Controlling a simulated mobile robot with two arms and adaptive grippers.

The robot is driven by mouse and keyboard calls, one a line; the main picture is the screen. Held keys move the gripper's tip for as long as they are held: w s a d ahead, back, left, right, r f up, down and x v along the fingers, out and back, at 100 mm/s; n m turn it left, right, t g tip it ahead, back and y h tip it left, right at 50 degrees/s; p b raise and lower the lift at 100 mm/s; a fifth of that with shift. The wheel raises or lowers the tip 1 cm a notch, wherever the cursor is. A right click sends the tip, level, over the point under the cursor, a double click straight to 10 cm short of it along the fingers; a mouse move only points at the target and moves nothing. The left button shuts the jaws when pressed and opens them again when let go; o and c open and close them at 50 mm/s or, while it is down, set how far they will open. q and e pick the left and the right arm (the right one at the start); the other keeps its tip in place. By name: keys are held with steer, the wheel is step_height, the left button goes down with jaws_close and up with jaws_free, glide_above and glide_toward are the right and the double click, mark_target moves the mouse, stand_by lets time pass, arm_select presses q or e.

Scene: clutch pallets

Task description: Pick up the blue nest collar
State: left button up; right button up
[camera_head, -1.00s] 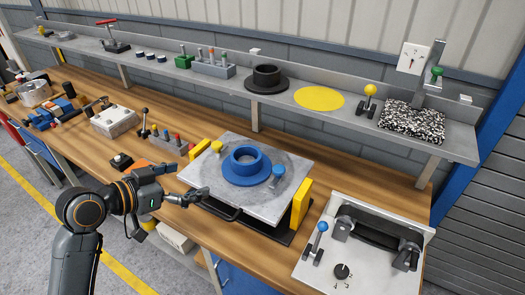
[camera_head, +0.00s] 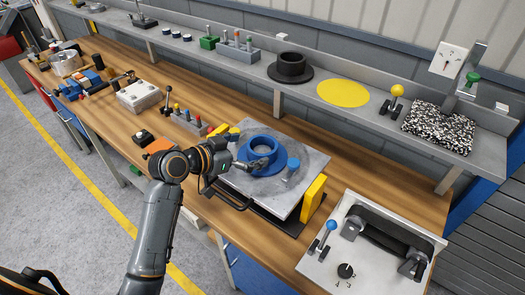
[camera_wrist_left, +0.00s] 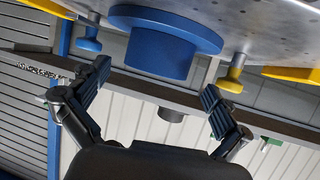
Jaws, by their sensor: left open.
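The blue nest collar (camera_head: 272,142), a ring on a wide flange, lies on the grey metal plate (camera_head: 306,163) on the bench. My left gripper (camera_head: 264,163) reaches in from the left and overlaps the collar's near side in the head view. In the left wrist view, which is turned upside down, the collar (camera_wrist_left: 158,50) appears ahead, centred between the spread fingers of the left gripper (camera_wrist_left: 157,92). The fingers are open and empty, with a gap to the collar on both sides. My right gripper is not in view.
A blue-topped knob (camera_head: 292,164) stands on the plate close to the collar's right. Yellow blocks flank the plate, one (camera_head: 313,195) at right. A dark handle (camera_head: 230,202) runs along its front. A black collar (camera_head: 290,68) and yellow disc (camera_head: 343,93) are on the shelf.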

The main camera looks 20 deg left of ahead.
mark_target(272, 144)
arm_select(q)
steer(key=p+x, duration=0.1)
steer(key=x, duration=0.3)
steer(key=shift+d, duration=0.2)
steer(key=shift+s+r, duration=0.1)
steer(key=c, duration=1.4)
